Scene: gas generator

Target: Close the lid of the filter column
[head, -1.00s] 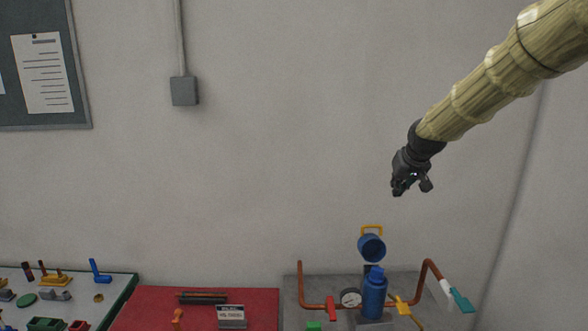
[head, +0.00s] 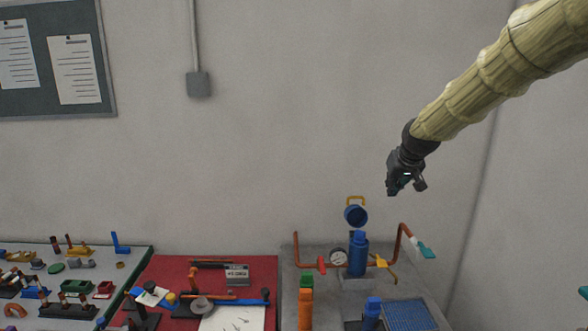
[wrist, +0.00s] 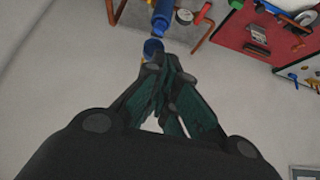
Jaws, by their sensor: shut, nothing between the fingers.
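The filter column is a blue cylinder (head: 358,258) standing on the grey bench at the right in the head view. Its blue lid (head: 355,215) with a yellow handle (head: 355,199) stands open above and behind the column. My gripper (head: 405,188) is in the air above and to the right of the lid in the picture, apart from it, and holds nothing. In the wrist view the shut fingers (wrist: 165,75) point toward the lid (wrist: 152,47), which they partly cover. The blue column (wrist: 162,15) shows at the top edge there.
An orange bottle (head: 305,305) stands in front. A red mat (head: 262,275) with tools lies left. The air around my gripper is free.

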